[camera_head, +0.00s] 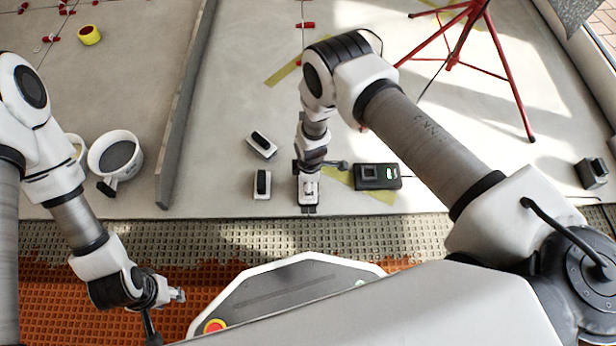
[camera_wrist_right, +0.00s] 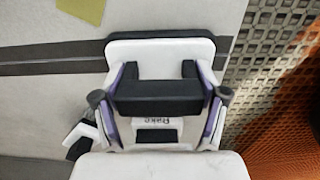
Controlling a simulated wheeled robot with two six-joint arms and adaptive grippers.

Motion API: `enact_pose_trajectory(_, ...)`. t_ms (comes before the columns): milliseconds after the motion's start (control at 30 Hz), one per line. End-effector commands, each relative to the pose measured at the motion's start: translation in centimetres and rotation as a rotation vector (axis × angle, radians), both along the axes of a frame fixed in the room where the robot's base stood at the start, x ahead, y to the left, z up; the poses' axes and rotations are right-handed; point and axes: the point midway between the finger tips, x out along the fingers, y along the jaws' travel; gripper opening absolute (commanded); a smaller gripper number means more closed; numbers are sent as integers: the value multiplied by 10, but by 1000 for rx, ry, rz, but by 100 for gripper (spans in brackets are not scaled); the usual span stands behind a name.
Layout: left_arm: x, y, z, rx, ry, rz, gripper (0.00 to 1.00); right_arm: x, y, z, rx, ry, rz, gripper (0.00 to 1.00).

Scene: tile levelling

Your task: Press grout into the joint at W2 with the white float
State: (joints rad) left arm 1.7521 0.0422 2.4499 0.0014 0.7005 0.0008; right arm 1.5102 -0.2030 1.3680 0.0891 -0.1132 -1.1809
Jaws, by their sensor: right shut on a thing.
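The white float (camera_wrist_right: 150,48) fills the middle of the right wrist view. It has a black handle (camera_wrist_right: 155,98). My right gripper (camera_wrist_right: 160,108) is shut on this handle, with a purple-sided finger at each end. In the head view my right gripper (camera_head: 308,188) is low over the front edge of the tiles. A dark joint (camera_wrist_right: 50,62) runs across the pale tiles towards the float; I cannot tell whether the float touches it. No W2 label is readable. My left gripper (camera_head: 168,296) is over the orange matting, its finger gap unclear.
Two white blocks with black tops (camera_head: 262,144) (camera_head: 262,184) and a dark device (camera_head: 377,176) lie near the right gripper. A grey bar (camera_head: 186,110), a bucket of grey material (camera_head: 115,154) and a yellow roll (camera_head: 89,35) are left. A red tripod (camera_head: 452,60) stands behind.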

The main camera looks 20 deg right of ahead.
Motion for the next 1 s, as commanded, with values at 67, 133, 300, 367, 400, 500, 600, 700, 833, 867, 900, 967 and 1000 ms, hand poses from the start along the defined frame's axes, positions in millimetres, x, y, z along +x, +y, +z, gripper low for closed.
enact_pose_trajectory(67,0,0,5,0,0,0,40,-10,2,0,-1,11,2,5)
enact_pose_trajectory(133,0,0,9,0,0,0,40,-15,3,1,-1,11,1,5)
enact_pose_trajectory(300,0,0,14,0,0,0,40,-24,5,1,0,9,0,5)
enact_pose_trajectory(367,0,0,14,0,0,0,40,-25,6,0,-1,9,0,5)
enact_pose_trajectory(400,0,0,14,0,0,0,40,-25,6,0,0,7,1,5)
enact_pose_trajectory(500,0,0,15,0,0,0,40,-29,7,1,-1,7,2,5)
enact_pose_trajectory(600,0,0,17,0,0,0,40,-36,10,1,-1,7,2,5)
enact_pose_trajectory(700,0,0,19,0,0,0,40,-41,12,2,0,6,2,5)
enact_pose_trajectory(833,0,0,19,0,0,0,40,-43,12,1,-1,5,0,5)
enact_pose_trajectory(867,0,0,19,0,0,0,40,-43,12,1,0,5,0,5)
enact_pose_trajectory(900,0,0,19,0,0,0,40,-43,12,1,0,5,0,5)
enact_pose_trajectory(967,0,0,19,0,0,0,40,-43,12,1,0,4,0,5)
enact_pose_trajectory(1000,0,0,19,0,0,0,40,-42,12,1,0,4,0,5)
